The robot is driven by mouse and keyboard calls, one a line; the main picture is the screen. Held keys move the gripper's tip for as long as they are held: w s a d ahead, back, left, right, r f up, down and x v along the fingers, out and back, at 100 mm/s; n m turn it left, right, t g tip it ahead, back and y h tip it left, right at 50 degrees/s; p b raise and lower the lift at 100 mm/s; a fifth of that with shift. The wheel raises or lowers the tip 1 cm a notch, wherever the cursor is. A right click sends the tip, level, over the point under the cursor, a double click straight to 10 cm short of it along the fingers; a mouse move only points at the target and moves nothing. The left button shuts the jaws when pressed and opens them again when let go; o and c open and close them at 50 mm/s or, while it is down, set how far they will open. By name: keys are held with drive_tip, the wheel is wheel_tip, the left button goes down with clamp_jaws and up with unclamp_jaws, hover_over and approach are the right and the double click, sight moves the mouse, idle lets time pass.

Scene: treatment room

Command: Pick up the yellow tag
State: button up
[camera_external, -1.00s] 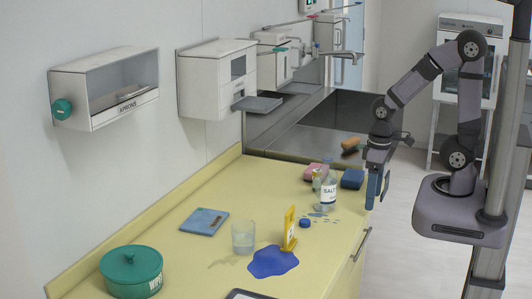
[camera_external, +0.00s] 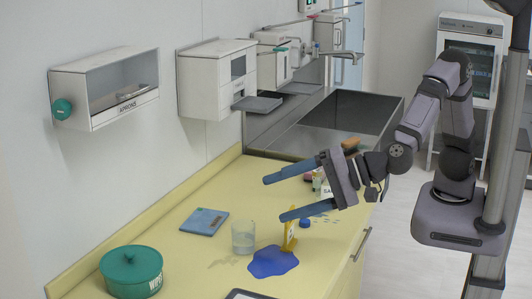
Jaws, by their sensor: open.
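The yellow tag (camera_external: 289,238) stands upright on the pale yellow counter, at the right edge of a blue puddle-shaped patch (camera_external: 272,262). My gripper (camera_external: 274,197) is open and empty. Its two blue fingers are spread wide and point left over the counter. The lower finger overlaps the top of the tag in the picture; I cannot tell whether they touch. The tag's upper part is partly hidden behind that finger.
A glass of clear liquid (camera_external: 243,238) stands left of the tag. A blue cap (camera_external: 305,222) lies to its right. A blue pad (camera_external: 204,221) and green lidded pot (camera_external: 131,272) stand left.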

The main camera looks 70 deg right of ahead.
drive_tip(key=s+d+f+n+t+h+b, duration=0.1)
drive_tip(key=d+f+n, duration=0.3)
drive_tip(key=s+d+f+n+t+h+b, duration=0.1)
drive_tip(key=d+f+n+t, duration=0.1)
drive_tip(key=d+f+n, duration=0.2)
drive_tip(key=s+d+f+n+t+h, duration=0.1)
drive_tip(key=d+f+n+h, duration=0.1)
drive_tip(key=d+f+n, duration=0.2)
drive_tip(key=shift+d+f+t+b, duration=0.3)
drive_tip(key=shift+d+t+b, duration=0.1)
drive_tip(key=shift+d, duration=0.25)
drive_tip(key=shift+s+d+n, duration=0.1)
drive_tip(key=shift+d+n, duration=0.15)
drive_tip(key=shift+n, duration=0.45)
drive_tip(key=shift+w+r+p, duration=0.2)
drive_tip(key=shift+w+p, duration=0.45)
drive_tip(key=shift+w, duration=1.05)
drive_tip(key=shift+w+a+f+p, duration=0.15)
drive_tip(key=shift+w+p, duration=0.45)
drive_tip(key=shift+w, duration=1.35)
drive_tip(key=c, duration=1.4)
drive_tip(key=shift+r, duration=0.25)
drive_tip(key=shift+r, duration=4.85)
